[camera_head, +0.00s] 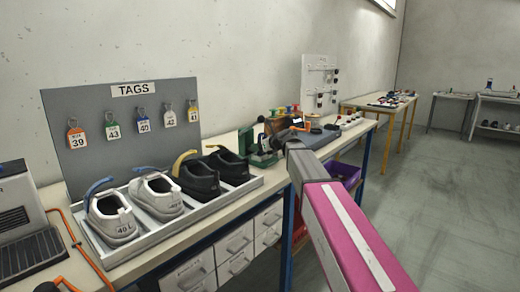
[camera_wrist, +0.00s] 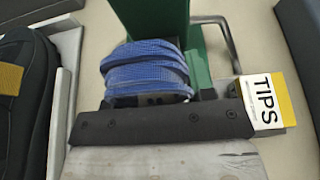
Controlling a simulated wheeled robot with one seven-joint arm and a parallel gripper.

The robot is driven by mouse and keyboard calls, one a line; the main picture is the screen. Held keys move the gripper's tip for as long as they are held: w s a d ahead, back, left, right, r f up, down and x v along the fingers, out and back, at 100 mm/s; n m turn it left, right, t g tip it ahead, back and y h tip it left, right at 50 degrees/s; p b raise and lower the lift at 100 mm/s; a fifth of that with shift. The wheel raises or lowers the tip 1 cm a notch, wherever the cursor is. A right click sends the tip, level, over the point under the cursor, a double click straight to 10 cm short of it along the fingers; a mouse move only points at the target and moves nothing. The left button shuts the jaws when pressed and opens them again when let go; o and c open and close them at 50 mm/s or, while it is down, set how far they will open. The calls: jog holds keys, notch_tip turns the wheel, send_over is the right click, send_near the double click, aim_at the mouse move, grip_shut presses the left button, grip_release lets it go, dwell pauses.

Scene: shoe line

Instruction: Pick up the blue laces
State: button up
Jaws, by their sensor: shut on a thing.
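The blue laces (camera_wrist: 146,70) are a flat, coiled bundle in the middle of the wrist view, in front of a green stand. My gripper (camera_wrist: 155,99) is shut on the laces at their near edge; its dark fingers are mostly hidden behind its black front bar. I cannot tell whether the laces still touch the surface below. In the head view my arm reaches over the bench to the green device (camera_head: 262,157), and the laces cannot be made out there.
A black shoe (camera_wrist: 22,95) sits in a tray on the left. In the head view, the shoe tray (camera_head: 160,236) holds several shoes before the TAGS board (camera_head: 90,170).

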jog(key=r, duration=0.3)
jog(key=shift+s+d+r, duration=0.15)
jog(key=shift+s+d, duration=0.15)
jog(key=s+d, duration=1)
jog(key=d, duration=0.3)
jog(key=shift+s+d, duration=0.25)
jog(key=shift+d, duration=0.05)
